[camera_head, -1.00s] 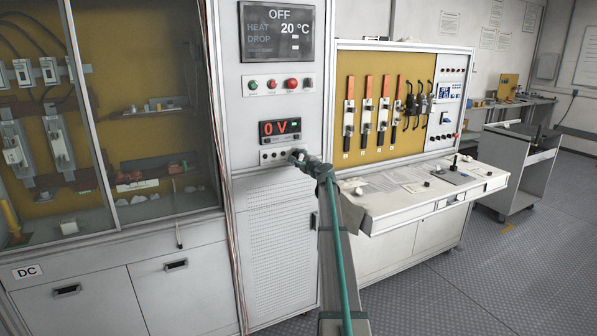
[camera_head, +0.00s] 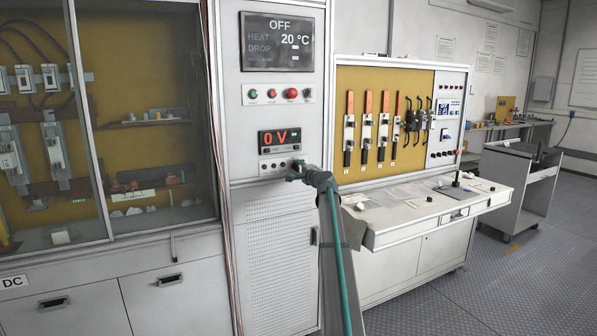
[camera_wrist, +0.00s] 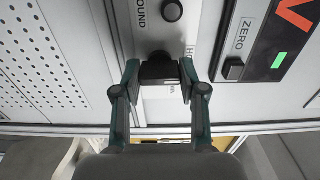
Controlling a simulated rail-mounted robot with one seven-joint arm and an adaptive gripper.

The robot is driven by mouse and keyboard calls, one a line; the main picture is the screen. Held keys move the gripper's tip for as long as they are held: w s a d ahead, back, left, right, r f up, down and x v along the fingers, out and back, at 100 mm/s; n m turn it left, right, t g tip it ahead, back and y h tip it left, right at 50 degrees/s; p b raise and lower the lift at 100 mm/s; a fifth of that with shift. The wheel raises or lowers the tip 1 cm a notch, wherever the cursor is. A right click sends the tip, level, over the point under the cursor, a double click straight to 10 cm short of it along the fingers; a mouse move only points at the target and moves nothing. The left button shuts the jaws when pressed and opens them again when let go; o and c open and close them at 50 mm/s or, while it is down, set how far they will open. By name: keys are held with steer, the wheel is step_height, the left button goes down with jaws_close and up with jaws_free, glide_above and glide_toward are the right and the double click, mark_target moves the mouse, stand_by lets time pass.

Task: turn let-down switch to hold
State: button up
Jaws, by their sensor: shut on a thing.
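The let-down switch (camera_wrist: 160,66) is a black knob on a light panel strip in the wrist view. Lettering beside it is partly hidden: "HO" shows on one side and "WN" on the other. My gripper (camera_wrist: 159,76) has its two green fingers closed on either side of this knob. The knob's exact turn angle is hidden by the fingers. In the head view my gripper (camera_head: 296,171) is at the right end of the row of small controls (camera_head: 272,165) under the red 0 V display (camera_head: 280,138).
Another black knob (camera_wrist: 172,10), labelled "OUND", sits close by on the strip. A ZERO button (camera_wrist: 232,68) is to the right. A screen reading OFF and 20 °C (camera_head: 277,42) is above. A desk (camera_head: 415,215) with a yellow switchboard (camera_head: 364,83) stands to the right.

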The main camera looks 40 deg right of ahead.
steer(key=o, duration=1.1)
steer(key=shift+o, duration=0.2)
steer(key=s+a, duration=0.2)
steer(key=s, duration=0.9)
steer(key=shift+s+a, duration=0.15)
steer(key=shift+s, duration=0.25)
